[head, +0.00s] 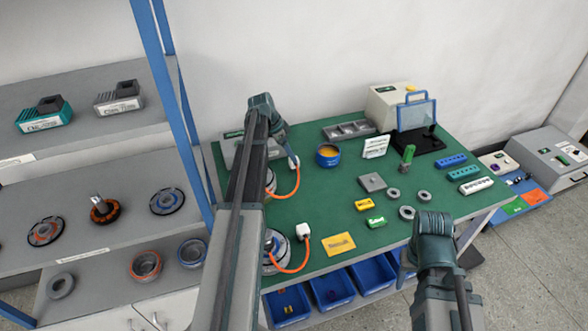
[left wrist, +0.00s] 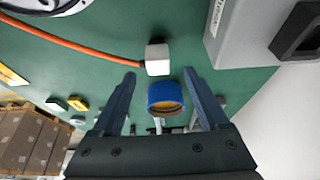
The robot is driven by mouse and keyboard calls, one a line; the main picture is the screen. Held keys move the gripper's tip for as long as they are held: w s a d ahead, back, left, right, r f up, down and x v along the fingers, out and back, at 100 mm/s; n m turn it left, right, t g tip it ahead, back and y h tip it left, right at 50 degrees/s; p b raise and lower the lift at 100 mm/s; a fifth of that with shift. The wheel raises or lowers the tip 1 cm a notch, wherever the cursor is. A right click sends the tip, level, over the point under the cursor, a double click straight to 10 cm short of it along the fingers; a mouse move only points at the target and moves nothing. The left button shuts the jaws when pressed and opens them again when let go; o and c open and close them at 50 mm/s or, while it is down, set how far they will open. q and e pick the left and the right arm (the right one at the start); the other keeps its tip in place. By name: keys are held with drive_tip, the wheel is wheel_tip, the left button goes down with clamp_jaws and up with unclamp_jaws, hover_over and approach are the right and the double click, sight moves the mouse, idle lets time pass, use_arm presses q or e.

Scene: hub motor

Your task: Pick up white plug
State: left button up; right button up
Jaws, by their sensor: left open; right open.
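A white plug (head: 293,162) on an orange cable is at the left back of the green table, right by my left gripper (head: 288,151). In the left wrist view the white plug (left wrist: 158,60) lies just beyond the two fingertips, centred between them. There my left gripper (left wrist: 159,75) is open with nothing between its fingers. A second white plug (head: 303,231) on an orange cable stands near the table's front left, beside a round hub motor (head: 273,249). My right arm comes in at the lower right, but its gripper fingers do not show.
A blue round container (head: 328,155) with yellow contents stands right of the near plug. A grey box (left wrist: 235,40) is close by in the left wrist view. Grey rings (head: 407,212), coloured blocks and a yellow card (head: 339,244) lie on the table. Shelves stand at left.

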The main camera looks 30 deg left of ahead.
use_arm(q)
drive_tip(key=b+x, duration=0.5)
drive_tip(key=shift+s+f, duration=0.1)
drive_tip(key=shift+f, duration=0.1)
drive_tip(key=shift+r, duration=0.1)
clamp_jaws()
idle(0.3)
